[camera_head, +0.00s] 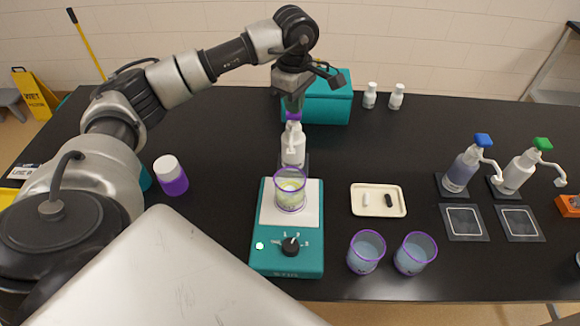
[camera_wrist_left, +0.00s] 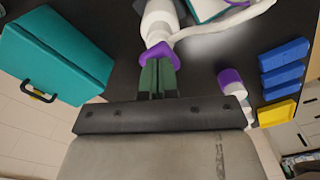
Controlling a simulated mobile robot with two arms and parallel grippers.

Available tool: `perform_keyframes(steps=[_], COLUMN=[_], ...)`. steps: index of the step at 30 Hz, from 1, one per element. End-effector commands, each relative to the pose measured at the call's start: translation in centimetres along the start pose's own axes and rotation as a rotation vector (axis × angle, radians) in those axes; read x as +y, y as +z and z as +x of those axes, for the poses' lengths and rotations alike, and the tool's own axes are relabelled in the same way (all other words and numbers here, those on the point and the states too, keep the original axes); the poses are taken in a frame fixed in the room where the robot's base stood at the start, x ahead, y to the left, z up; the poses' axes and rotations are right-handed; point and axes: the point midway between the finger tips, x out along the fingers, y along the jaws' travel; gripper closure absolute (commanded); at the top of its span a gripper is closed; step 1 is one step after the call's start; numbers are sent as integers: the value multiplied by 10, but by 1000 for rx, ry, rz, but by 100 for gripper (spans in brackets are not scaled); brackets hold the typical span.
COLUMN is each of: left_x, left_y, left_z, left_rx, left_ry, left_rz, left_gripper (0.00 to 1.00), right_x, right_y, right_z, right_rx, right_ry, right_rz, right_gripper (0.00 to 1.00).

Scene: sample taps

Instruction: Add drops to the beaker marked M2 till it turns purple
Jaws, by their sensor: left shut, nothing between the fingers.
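A white pump bottle (camera_head: 293,150) with a purple head (camera_wrist_left: 161,53) stands behind a teal stirrer (camera_head: 262,262). A purple-rimmed beaker (camera_head: 290,193) with pale yellow-green liquid sits on the stirrer's white plate, below the bottle's spout. No M2 mark is legible on it. My left gripper (camera_head: 293,104) is shut and empty, pointing down at the purple head. In the left wrist view its green fingertips (camera_wrist_left: 158,63) meet the head; whether they press it is unclear. My right gripper is out of view.
Two beakers with bluish liquid (camera_head: 366,253) (camera_head: 414,254) stand at the front. A tray (camera_head: 378,213) holds small white and black pieces. Blue-headed (camera_head: 461,168) and green-headed (camera_head: 520,170) pump bottles stand at right. A teal box (camera_head: 328,105) is behind the gripper.

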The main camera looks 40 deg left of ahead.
Motion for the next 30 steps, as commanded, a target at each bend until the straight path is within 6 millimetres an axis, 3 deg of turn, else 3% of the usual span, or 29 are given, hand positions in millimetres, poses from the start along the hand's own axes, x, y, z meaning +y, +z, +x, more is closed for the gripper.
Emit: perform_keyframes(steps=[9,17,30], left_x=[0,-1,0], left_y=[0,0,0], left_z=[14,12,-12], left_rx=[1,1,0], left_ry=[-3,-5,-3], left_rz=[0,0,1], left_gripper=[100,100,100], right_x=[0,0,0], right_y=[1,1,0], right_z=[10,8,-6], right_rx=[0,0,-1], right_ry=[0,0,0], right_rz=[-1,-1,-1], right_gripper=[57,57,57])
